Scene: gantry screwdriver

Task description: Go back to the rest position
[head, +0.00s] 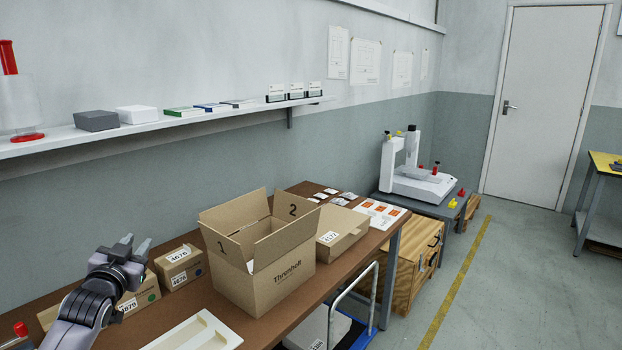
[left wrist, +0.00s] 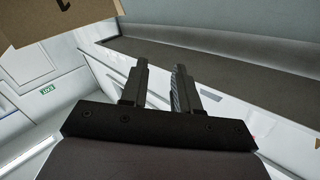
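My left gripper (head: 136,247) is at the lower left of the head view, raised above the brown table near the small labelled boxes. In the left wrist view its two dark fingers (left wrist: 162,85) stand apart with nothing between them. My right gripper is in neither view.
A large open carton (head: 283,286) stands on the brown table (head: 235,320), with a flatter labelled box (head: 340,236) behind it. Small boxes (head: 180,266) sit by my left arm. A wall shelf (head: 180,125) runs above. Floor (head: 505,290) at right is clear.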

